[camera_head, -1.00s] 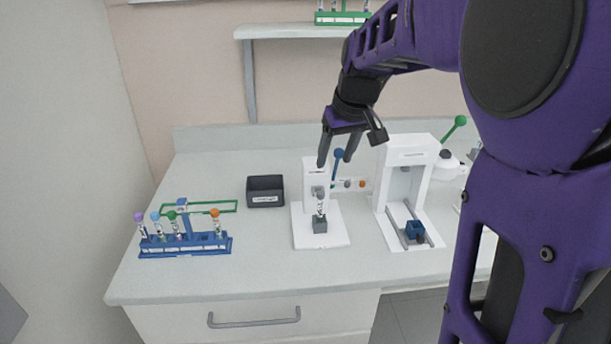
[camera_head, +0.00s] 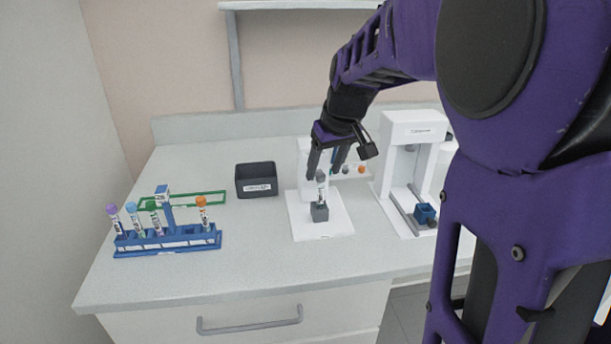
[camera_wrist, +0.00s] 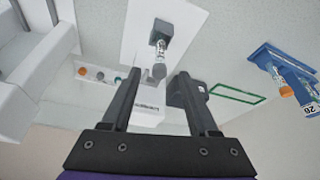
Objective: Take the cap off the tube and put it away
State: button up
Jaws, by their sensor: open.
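The tube (camera_head: 321,192) stands upright in a small grey holder (camera_head: 319,212) on the white base plate of a white device (camera_head: 340,226). Its grey cap (camera_head: 321,174) is on top. My gripper (camera_head: 325,174) is open around or just behind the cap; the head view does not settle which.
A black bin (camera_head: 256,181) stands left of the device. A blue rack (camera_head: 168,242) with several capped tubes and a green frame (camera_head: 196,199) are further left. A white press-like machine (camera_head: 412,130) stands close on the right. The counter's front is clear.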

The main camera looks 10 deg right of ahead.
jog(key=shift+b+x, duration=0.3)
jog(key=shift+x, duration=0.65)
jog(key=shift+r, duration=0.2)
jog(key=c, duration=0.9)
jog(key=shift+c, duration=0.2)
notch_tip(320, 180, up, 13)
jog(key=p, duration=0.5)
